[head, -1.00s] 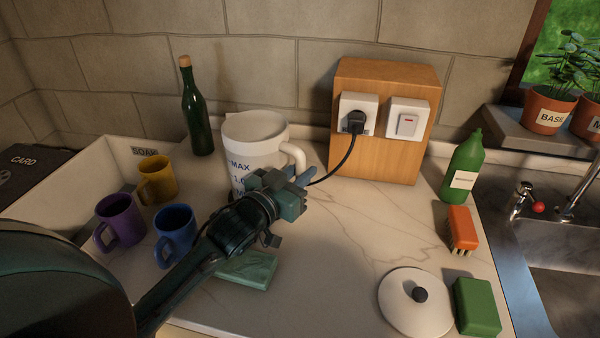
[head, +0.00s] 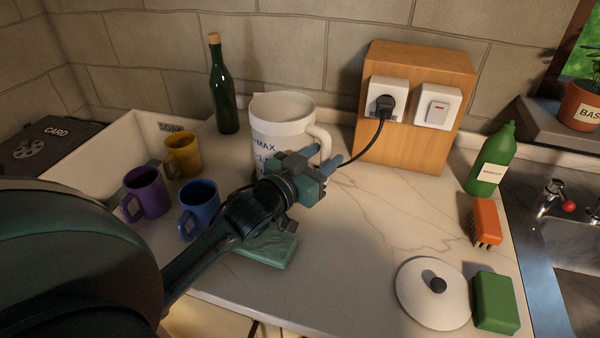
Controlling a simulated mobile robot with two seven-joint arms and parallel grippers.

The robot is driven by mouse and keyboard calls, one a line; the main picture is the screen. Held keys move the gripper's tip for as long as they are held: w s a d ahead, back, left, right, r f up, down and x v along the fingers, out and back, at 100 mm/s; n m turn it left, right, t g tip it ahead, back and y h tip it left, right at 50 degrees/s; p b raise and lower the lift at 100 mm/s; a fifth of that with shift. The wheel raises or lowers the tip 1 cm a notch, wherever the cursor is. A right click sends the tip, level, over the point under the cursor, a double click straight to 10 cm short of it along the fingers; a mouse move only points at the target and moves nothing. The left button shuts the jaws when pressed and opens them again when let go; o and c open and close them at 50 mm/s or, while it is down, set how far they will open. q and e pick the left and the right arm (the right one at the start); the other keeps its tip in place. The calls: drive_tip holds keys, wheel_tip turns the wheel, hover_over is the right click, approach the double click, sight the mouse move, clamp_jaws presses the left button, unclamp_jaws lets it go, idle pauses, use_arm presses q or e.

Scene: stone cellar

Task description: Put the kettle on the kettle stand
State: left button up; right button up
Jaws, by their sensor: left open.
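The kettle (head: 282,110) is a white jug with blue MAX markings, upright and without its lid, on the marble counter. Its handle (head: 322,140) is on its right side. My left gripper (head: 320,164) is open, its fingers close to the handle; I cannot tell if they touch it or lie around it. The gripper hides the kettle's lower part. I cannot make out the kettle stand; a black cord (head: 362,152) runs from the plug down behind the gripper. A white lid with a black knob (head: 420,302) lies at the front right. My right gripper is not in view.
Yellow (head: 184,158), purple (head: 148,195) and blue (head: 203,206) mugs stand left. A dark bottle (head: 223,105) stands behind. A wooden socket block (head: 415,150), green bottle (head: 488,165), orange brush (head: 487,222) and green sponge (head: 496,303) are right. The middle counter is clear.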

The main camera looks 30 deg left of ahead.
use_arm(q)
drive_tip(key=s+a+b, duration=0.1)
drive_tip(key=s, duration=0.9)
drive_tip(key=shift+s+a, duration=0.25)
drive_tip(key=shift+s, duration=0.1)
